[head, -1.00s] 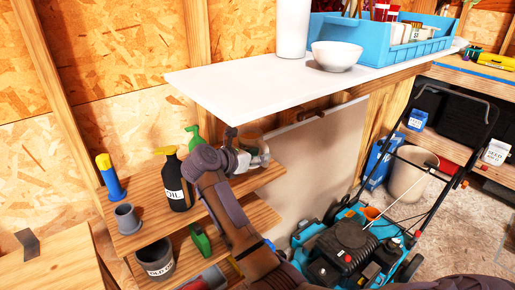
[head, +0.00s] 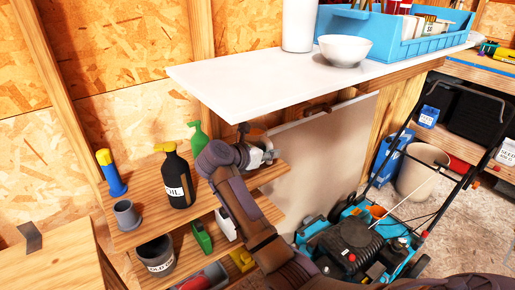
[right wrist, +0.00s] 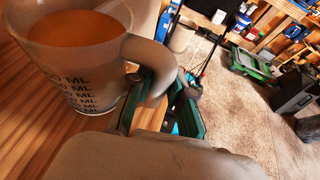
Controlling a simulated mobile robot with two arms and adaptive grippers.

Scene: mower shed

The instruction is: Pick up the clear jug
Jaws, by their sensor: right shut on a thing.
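The clear jug (right wrist: 75,55) fills the upper left of the right wrist view. It holds orange liquid and has dark ML marks on its side and a handle at the right. In the head view the jug (head: 256,134) is mostly hidden behind my right gripper (head: 268,154), at the right end of the upper wooden shelf. My right gripper is shut on the jug at its handle. I cannot tell whether the jug's base touches the shelf. My left gripper is not in view.
The white worktop (head: 255,82) overhangs the shelf closely, with a white bowl (head: 345,52) and a blue crate (head: 400,45) on it. A black oil bottle (head: 177,182) and a green bottle (head: 198,139) stand left of my gripper. A mower (head: 352,245) stands on the floor at right.

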